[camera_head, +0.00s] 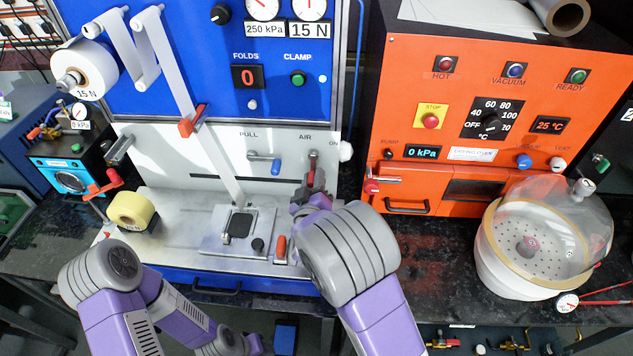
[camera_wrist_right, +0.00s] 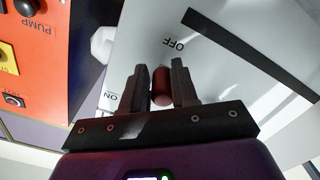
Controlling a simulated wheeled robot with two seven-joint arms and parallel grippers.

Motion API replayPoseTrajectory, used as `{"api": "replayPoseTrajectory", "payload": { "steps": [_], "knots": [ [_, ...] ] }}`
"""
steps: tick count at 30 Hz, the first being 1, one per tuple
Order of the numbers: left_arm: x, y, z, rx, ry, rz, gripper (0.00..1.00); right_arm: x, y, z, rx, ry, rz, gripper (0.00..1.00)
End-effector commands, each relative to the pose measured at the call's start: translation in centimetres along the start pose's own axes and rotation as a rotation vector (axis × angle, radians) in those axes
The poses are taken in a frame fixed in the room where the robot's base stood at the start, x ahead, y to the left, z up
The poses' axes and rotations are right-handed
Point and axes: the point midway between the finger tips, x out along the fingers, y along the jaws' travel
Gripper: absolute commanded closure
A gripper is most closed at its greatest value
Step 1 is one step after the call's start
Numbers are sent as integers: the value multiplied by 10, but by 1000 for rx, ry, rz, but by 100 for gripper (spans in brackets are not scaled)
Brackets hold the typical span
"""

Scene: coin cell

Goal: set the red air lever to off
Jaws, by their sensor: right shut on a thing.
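The red air lever (camera_wrist_right: 162,86) stands between the two fingers of my right gripper (camera_wrist_right: 159,82) in the right wrist view, and the gripper is shut on it. The OFF label (camera_wrist_right: 173,44) lies beyond the fingertips and the ON label (camera_wrist_right: 110,95) lies left of the left finger.
A blue-handled PULL lever (camera_head: 275,166) is left of the air lever. A white knob (camera_head: 346,151) is close on the right. An orange oven (camera_head: 455,110) and a clear-domed white pot (camera_head: 515,275) stand farther right. A red-orange handle (camera_head: 281,247) rises from the plate below.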

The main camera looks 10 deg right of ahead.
Motion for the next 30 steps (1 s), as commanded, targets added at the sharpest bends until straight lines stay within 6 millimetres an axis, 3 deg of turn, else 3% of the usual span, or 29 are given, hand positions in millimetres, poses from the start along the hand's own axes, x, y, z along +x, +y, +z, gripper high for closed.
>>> {"api": "replayPoseTrajectory", "payload": {
  "steps": [1,15,16,19,30],
  "knots": [
    [1,0,0,0,0,0,57,-2,-7,-1,4,2,-17,100],
    [1,0,0,0,0,0,57,-2,-7,-4,16,6,-18,100],
    [1,0,0,0,0,0,57,-2,-7,-4,16,7,-18,69],
    [1,0,0,0,0,0,57,-2,-6,-4,17,7,-15,54],
    [1,0,0,0,0,0,57,-1,-3,-3,19,5,-6,51]
  ]
}}
